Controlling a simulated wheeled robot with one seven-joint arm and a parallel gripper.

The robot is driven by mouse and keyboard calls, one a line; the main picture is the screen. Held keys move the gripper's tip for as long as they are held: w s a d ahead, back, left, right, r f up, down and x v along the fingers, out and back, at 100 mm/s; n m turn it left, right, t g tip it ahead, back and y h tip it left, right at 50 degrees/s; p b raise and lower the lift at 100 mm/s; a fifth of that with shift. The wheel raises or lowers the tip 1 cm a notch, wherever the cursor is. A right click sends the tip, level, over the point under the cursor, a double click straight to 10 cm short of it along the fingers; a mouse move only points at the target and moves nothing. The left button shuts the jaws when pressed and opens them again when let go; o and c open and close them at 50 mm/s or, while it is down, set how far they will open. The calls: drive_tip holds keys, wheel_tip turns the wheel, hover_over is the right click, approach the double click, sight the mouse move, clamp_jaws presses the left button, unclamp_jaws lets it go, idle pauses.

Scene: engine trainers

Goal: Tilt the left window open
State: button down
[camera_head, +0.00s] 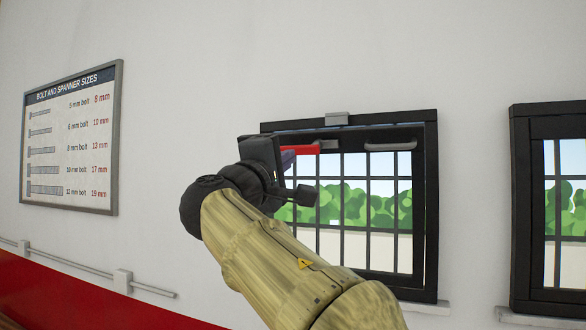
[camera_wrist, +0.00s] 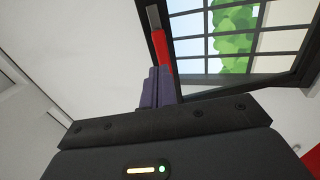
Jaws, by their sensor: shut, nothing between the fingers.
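The left window (camera_head: 428,215) is a black frame with a barred pane, in the middle right of the head view; its frame also shows at the upper right of the wrist view (camera_wrist: 240,82). A red lever (camera_head: 301,150) with a grey end lies roughly level near its top left. In the wrist view the red lever (camera_wrist: 160,50) is just past my fingertips. My gripper (camera_head: 288,160) is shut and empty, its purplish fingers (camera_wrist: 155,86) at the lever's free end. I cannot tell whether they touch. My arm hides the window's lower left.
A grey bar handle (camera_head: 390,146) sits at the window's top right, and a grey block (camera_head: 336,118) on its top edge. A second black window (camera_head: 522,210) stands at the right. A bolt-size board (camera_head: 72,140) and a conduit (camera_head: 122,281) are on the left wall.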

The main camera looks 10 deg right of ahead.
drive_tip(key=b+v, duration=0.3)
drive_tip(key=v, duration=0.3)
drive_tip(key=shift+a+f, duration=0.2)
drive_tip(key=shift+s, duration=0.2)
